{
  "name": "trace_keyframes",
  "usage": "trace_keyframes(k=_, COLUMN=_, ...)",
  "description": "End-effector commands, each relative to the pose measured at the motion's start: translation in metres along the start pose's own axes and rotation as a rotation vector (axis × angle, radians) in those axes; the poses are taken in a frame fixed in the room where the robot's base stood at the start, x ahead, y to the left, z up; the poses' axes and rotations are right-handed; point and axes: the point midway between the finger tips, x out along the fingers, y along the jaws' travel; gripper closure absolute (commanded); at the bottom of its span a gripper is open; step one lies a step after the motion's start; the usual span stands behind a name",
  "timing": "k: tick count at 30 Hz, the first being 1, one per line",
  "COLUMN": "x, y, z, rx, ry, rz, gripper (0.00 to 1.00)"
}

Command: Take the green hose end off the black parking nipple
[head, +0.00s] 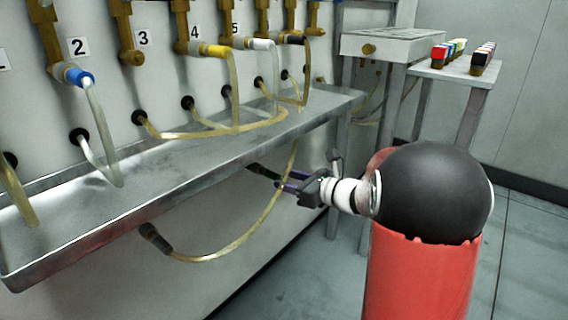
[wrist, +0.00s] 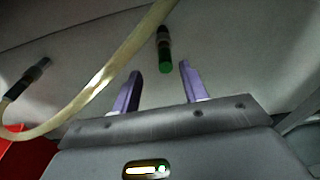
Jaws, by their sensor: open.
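My gripper (head: 281,180) is open and reaches left below the metal tray in the head view. In the wrist view its two purple fingers (wrist: 161,69) stand apart with nothing held. A short green piece (wrist: 165,67), the green end, sits on the near end of a black fitting (wrist: 163,36). It lies ahead, between the fingertips as seen, and I cannot tell whether they reach it. No hose is seen leaving it. In the head view the dark fitting (head: 261,170) shows just left of the fingers; the green is not visible there.
A yellowish hose (head: 262,215) hangs beside my fingers and crosses the wrist view, running to another black fitting (head: 153,236). The tray (head: 130,210) lies above my gripper. Numbered brass taps line the wall. A stand (head: 455,70) with coloured pieces is at right.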

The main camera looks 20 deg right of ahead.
Motion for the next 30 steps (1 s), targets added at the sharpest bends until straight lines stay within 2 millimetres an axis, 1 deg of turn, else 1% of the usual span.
trace_keyframes(k=1, x=0.001, y=-0.004, z=0.000, rx=0.012, ry=-0.005, rz=-0.008, gripper=0.56)
trace_keyframes(k=5, x=0.010, y=-0.006, z=0.000, rx=0.019, ry=-0.010, rz=-0.013, gripper=0.56)
trace_keyframes(k=12, x=0.047, y=-0.005, z=0.000, rx=0.018, ry=-0.009, rz=-0.010, gripper=0.56)
trace_keyframes(k=18, x=0.071, y=-0.005, z=0.000, rx=0.017, ry=-0.009, rz=-0.011, gripper=0.56)
trace_keyframes(k=23, x=0.078, y=-0.006, z=0.000, rx=0.017, ry=-0.008, rz=-0.012, gripper=0.56)
trace_keyframes(k=30, x=0.078, y=-0.006, z=0.001, rx=0.017, ry=-0.008, rz=-0.012, gripper=0.56)
